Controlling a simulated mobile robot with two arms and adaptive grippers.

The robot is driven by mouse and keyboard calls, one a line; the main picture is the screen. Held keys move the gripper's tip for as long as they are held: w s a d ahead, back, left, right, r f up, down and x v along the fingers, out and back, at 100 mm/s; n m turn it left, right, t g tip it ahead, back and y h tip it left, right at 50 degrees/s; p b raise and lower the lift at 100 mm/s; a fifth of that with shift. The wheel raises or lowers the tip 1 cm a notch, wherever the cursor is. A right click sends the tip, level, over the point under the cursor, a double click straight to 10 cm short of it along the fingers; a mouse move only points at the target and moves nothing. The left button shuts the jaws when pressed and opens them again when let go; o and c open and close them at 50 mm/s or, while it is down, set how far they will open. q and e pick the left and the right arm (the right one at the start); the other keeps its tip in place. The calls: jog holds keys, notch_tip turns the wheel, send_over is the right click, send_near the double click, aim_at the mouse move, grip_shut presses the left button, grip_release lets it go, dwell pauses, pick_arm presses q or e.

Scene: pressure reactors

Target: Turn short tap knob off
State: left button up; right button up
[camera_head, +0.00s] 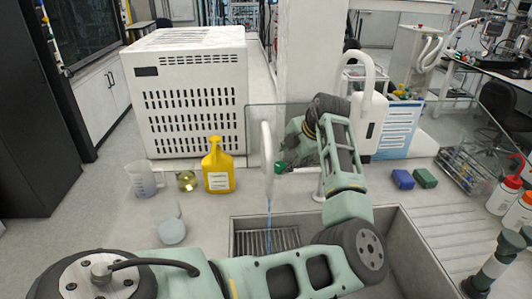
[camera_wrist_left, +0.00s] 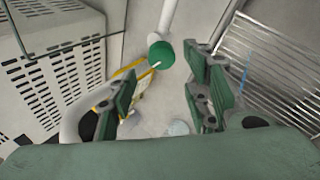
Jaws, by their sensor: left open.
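The green tap knob (camera_wrist_left: 161,54) sits at the end of a white pipe in the left wrist view, just ahead of the open fingers. In the head view the knob (camera_head: 280,168) is a small green spot beside the white tap (camera_head: 266,150), partly hidden. A thin blue water stream (camera_head: 268,225) runs down from the tap into the sink. My left gripper (camera_wrist_left: 162,88) is open, its two green fingers either side of empty space below the knob. In the head view my arm covers much of it. My right gripper does not show clearly.
A yellow bottle (camera_head: 219,170), a small flask (camera_head: 187,181) and a beaker (camera_head: 144,180) stand left of the sink (camera_head: 410,255). A white perforated box (camera_head: 192,95) stands behind. Blue and green blocks (camera_head: 425,178) and a tube rack (camera_head: 468,170) are at the right.

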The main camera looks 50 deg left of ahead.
aim_at(280, 165)
pick_arm(q)
jog(key=p+x, duration=0.2)
jog(key=x, duration=0.4)
jog(key=shift+a+f, duration=0.2)
jog(key=shift+a, duration=0.05)
jog(key=shift+w+a+f+p, duration=0.1)
jog(key=shift+a+f+p, duration=0.2)
jog(key=shift+f, duration=0.1)
jog(key=shift+d, duration=0.15)
jog(key=shift+c, duration=0.4)
jog(key=c, duration=1)
